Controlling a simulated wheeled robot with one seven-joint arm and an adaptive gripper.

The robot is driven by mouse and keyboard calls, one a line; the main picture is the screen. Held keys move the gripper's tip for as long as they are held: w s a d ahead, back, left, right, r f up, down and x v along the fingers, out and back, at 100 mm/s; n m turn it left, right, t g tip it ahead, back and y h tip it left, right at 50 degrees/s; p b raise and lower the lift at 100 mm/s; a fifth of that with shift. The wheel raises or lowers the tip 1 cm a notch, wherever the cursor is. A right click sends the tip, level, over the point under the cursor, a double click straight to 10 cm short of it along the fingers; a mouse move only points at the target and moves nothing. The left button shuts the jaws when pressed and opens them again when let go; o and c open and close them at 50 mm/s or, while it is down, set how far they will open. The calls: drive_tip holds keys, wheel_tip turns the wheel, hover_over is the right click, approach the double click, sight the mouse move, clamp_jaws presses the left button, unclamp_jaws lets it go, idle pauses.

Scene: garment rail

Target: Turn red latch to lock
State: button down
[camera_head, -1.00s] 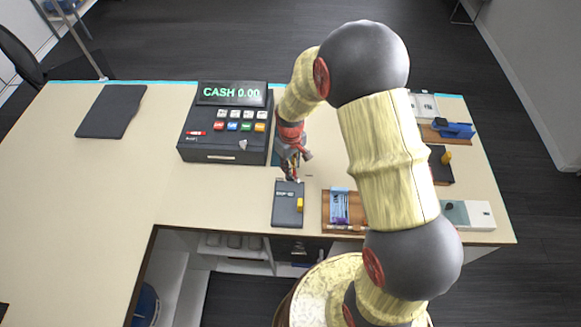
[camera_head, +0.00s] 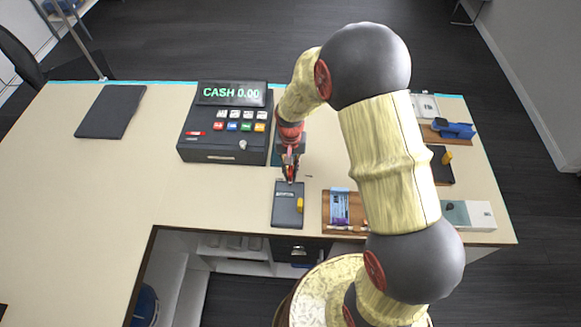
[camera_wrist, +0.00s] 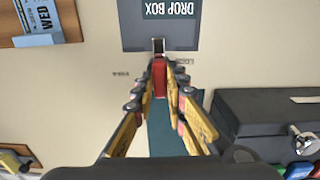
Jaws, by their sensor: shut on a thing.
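The red latch (camera_wrist: 159,78) is between my fingertips in the wrist view. It lies lengthwise between them, its far end towards a small dark, silver-edged piece at the drop box edge. The dark drop box (camera_wrist: 190,33), labelled DROP BOX, also shows in the head view (camera_head: 287,212). My gripper (camera_wrist: 160,88) is shut on the red latch; in the head view my gripper (camera_head: 290,178) is at the box's far edge. Small printed lettering lies on the counter on both sides of the latch; the right one seems to read LOCK. The fingers hide part of the latch.
The cash register (camera_head: 222,157) stands to the left of my gripper. A wooden tray (camera_head: 328,224) with a blue ticket lies to the right of the box. More items sit at the counter's right end. The counter's left part is mostly clear, with a dark mat (camera_head: 110,112).

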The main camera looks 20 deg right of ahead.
sight(291, 169)
idle(0.4)
drive_tip(key=c, duration=1.8)
unclamp_jaws()
drive_tip(key=shift+c, duration=0.2)
drive_tip(key=shift+o, duration=0.2)
wheel_tip(291, 169, up, 12)
